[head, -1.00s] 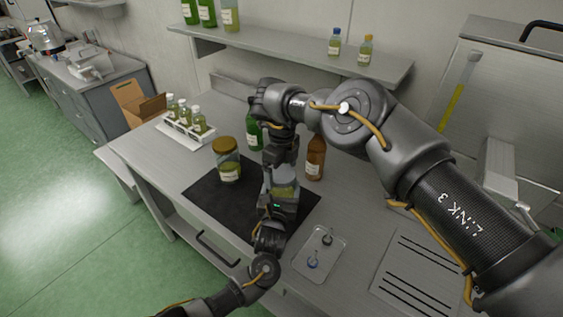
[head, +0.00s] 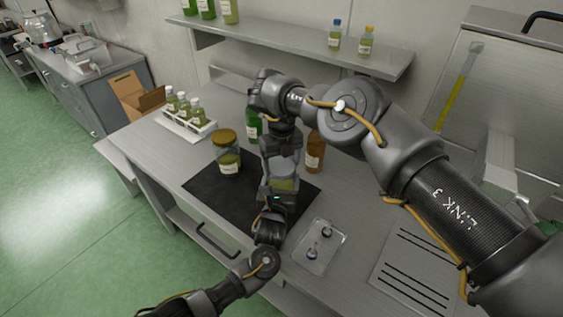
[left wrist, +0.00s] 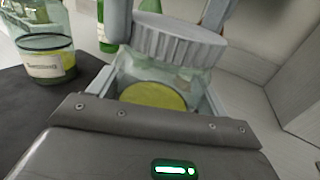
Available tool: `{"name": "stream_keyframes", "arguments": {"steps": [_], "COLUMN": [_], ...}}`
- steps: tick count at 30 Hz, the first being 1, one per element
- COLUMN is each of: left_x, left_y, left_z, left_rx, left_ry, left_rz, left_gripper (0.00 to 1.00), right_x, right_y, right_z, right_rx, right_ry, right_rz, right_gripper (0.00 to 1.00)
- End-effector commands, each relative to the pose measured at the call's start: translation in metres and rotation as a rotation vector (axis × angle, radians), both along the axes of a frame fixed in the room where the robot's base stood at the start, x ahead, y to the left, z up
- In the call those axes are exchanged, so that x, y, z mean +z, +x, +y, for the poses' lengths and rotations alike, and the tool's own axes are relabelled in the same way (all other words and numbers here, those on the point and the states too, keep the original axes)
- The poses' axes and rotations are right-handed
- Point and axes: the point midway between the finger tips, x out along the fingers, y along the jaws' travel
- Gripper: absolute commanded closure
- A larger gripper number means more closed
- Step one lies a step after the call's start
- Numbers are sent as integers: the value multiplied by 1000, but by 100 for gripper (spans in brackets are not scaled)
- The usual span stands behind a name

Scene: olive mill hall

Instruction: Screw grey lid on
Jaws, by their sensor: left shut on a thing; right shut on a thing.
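A grey ribbed lid (left wrist: 178,40) is at the mouth of a clear jar (left wrist: 150,98) with yellow-green contents. I cannot tell whether the lid is fully seated. My left gripper (head: 281,188) is shut around the jar's body from the front, over the dark mat (head: 215,195). The jar also shows in the head view (head: 285,170). My right gripper (head: 281,153) points down from above and is shut on the lid. Its fingers show on both sides of the lid in the left wrist view (left wrist: 172,18). The lid is mostly hidden in the head view.
A jar with a brown-gold lid (head: 227,155) stands on the mat to the left. A green bottle (head: 253,128) and a brown bottle (head: 315,152) stand behind. A rack of small bottles (head: 186,124) is at the back left. A small tray (head: 318,262) lies front right.

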Motion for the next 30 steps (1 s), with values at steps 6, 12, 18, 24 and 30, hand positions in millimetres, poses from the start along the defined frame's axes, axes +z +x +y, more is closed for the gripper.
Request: {"name": "stream_keyframes", "arguments": {"steps": [6, 12, 18, 24, 30], "left_x": [2, 2, 2, 2, 2], "left_y": [1, 0, 0, 0, 0], "left_z": [0, -1, -1, -1, -1], "left_rx": [-1, -1, -2, -2, -2], "left_ry": [-1, 0, 0, -1, -1], "left_rz": [-3, -3, -3, -4, -4], "left_gripper": [87, 87, 87, 87, 87], "right_x": [-1, -1, -1, -1, -1], "right_y": [-1, 0, 0, 1, 1], "right_z": [2, 2, 2, 2, 2], "right_rx": [-626, -1130, -1602, -1732, -1730], "right_ry": [1, 0, 2, 2, 1], "right_rz": [2, 2, 2, 2, 1], "right_gripper": [50, 50, 50, 50, 1]}}
